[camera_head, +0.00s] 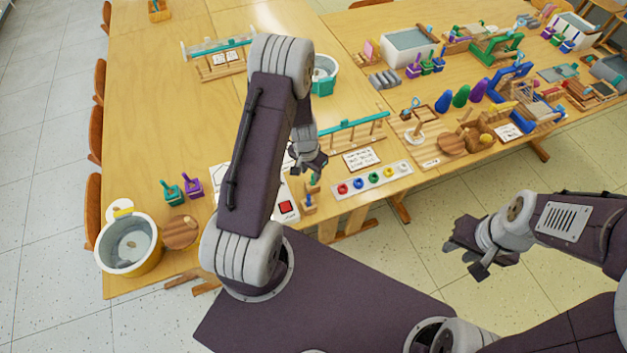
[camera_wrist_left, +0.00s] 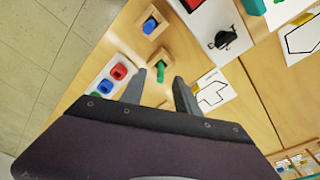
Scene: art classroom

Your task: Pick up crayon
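A short green stick (camera_wrist_left: 160,70), which looks like a crayon, stands at a small wooden block (camera_wrist_left: 156,57) in the left wrist view. A blue stick (camera_wrist_left: 150,25) sits in a similar wooden block (camera_wrist_left: 153,35); its block also shows in the head view (camera_head: 308,209). I cannot tell for sure which stick is the crayon. My left gripper (camera_wrist_left: 159,75) is open, its two fingers on either side of the green stick; contact is not clear. It hangs low over the table in the head view (camera_head: 312,168). My right gripper (camera_head: 466,260) is open and empty, away from the table.
A white strip with coloured round pieces (camera_head: 373,179) lies beside the blocks. A card (camera_head: 361,159) and a panel with a red square (camera_head: 286,207) are close by. The table's left part is mostly clear.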

